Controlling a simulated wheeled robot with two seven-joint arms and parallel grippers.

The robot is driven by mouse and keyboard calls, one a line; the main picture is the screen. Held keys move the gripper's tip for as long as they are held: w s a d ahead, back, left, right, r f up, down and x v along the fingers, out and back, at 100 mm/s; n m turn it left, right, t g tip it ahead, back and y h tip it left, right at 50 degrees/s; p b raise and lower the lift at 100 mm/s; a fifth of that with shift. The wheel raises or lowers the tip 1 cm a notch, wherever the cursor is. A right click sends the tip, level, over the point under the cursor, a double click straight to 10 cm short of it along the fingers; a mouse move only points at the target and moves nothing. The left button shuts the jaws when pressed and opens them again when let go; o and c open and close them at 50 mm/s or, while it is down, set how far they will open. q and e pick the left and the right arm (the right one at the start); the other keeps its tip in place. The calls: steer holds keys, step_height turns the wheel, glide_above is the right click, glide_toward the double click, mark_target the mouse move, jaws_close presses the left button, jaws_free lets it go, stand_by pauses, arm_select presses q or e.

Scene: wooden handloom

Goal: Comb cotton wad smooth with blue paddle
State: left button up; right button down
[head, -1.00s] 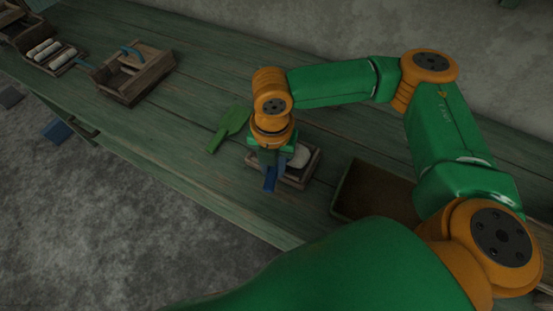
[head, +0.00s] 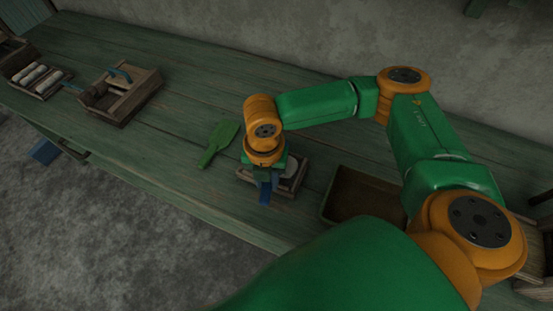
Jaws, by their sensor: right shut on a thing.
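The white cotton wad (head: 291,178) lies in a small shallow wooden tray (head: 282,192) near the middle of the table. My right gripper (head: 266,187) points down over the tray's left part and is shut on the blue paddle (head: 265,193). The paddle's blue end shows below the jaws at the tray's front side. The gripper hides part of the tray and some of the wad. I cannot tell whether the paddle touches the wad. My left gripper is out of view.
A green paddle (head: 218,141) lies flat left of the tray. An open wooden box (head: 360,194) stands right of it. At the far left are a wooden crate with a blue handle (head: 128,94) and a tray of white rolls (head: 38,80).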

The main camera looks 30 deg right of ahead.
steer(key=shift+w+a, duration=0.4)
steer(key=shift+w, duration=0.05)
steer(key=shift+s, duration=0.1)
steer(key=s+d+p, duration=0.2)
steer(key=s+d, duration=0.1)
steer(key=shift+s+p, duration=0.3)
steer(key=shift+p, duration=0.1)
steer(key=shift+s+d, duration=0.15)
steer(key=shift+s, duration=0.05)
steer(key=w+a, duration=0.1)
steer(key=w, duration=0.1)
steer(key=w+a, duration=0.2)
steer(key=shift+w+a, duration=0.1)
steer(key=shift+a, duration=0.05)
